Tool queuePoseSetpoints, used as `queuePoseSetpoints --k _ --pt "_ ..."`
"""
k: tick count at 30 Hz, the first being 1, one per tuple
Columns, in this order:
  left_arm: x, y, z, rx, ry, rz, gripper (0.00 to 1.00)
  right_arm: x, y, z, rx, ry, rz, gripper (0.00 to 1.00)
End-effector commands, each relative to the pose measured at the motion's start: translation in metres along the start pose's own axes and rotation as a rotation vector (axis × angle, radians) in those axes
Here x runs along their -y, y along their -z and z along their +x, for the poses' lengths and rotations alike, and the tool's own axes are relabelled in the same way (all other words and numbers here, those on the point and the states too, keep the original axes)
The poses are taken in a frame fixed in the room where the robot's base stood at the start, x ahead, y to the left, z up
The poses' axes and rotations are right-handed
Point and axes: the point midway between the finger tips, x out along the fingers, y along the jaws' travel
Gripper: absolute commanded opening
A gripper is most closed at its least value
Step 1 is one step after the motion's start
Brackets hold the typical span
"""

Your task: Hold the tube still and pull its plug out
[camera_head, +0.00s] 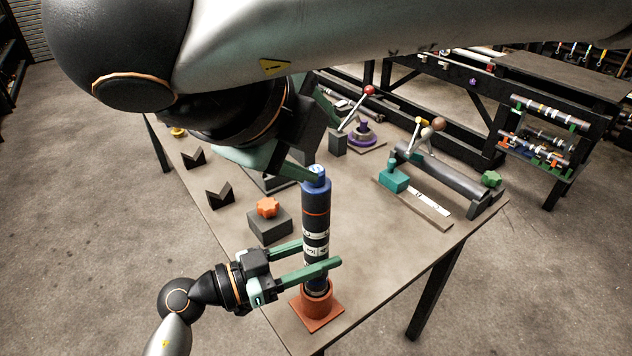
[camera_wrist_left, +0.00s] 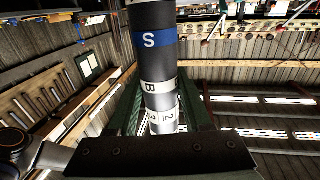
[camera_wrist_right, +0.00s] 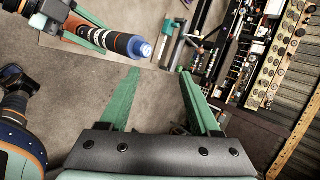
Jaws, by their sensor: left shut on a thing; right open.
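The tube (camera_head: 315,222) is dark with white label bands and stands upright in a red-orange base (camera_head: 317,312) near the table's front corner. Its blue plug (camera_head: 317,179) sits at the top end. My left gripper (camera_head: 322,258) is shut on the tube's lower part; the tube (camera_wrist_left: 152,60) also runs between its fingers in the left wrist view. My right gripper (camera_head: 325,147) is open and empty above and beside the plug.
An orange knob (camera_head: 268,207) on a dark block and black V-blocks (camera_head: 219,194) stand left of the tube. A purple fixture (camera_head: 363,135) and a grey cylinder on a cradle (camera_head: 445,172) stand farther back.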

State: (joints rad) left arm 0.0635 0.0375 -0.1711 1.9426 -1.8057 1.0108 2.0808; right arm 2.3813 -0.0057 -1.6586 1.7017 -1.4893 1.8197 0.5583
Motion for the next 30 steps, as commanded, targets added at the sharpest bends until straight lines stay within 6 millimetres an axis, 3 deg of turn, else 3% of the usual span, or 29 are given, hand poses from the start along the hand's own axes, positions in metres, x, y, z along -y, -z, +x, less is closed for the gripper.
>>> queuePoseSetpoints --k 1,18,24,30 --pt "-0.001 -0.007 -0.001 0.016 -0.002 -0.006 0.0 -0.003 0.002 0.002 0.019 0.026 -0.118 0.64" --pt "-0.001 -0.007 -0.001 0.016 -0.002 -0.006 0.0 -0.036 0.019 0.003 0.108 0.432 -1.443 0.64" --pt "-0.001 -0.007 -0.001 0.016 -0.002 -0.006 0.0 -0.046 0.024 -0.001 0.089 0.562 -1.745 0.64" --pt "-0.001 -0.007 -0.001 0.016 -0.002 -0.006 0.0 -0.049 0.025 -0.001 0.074 0.616 -1.862 0.64"
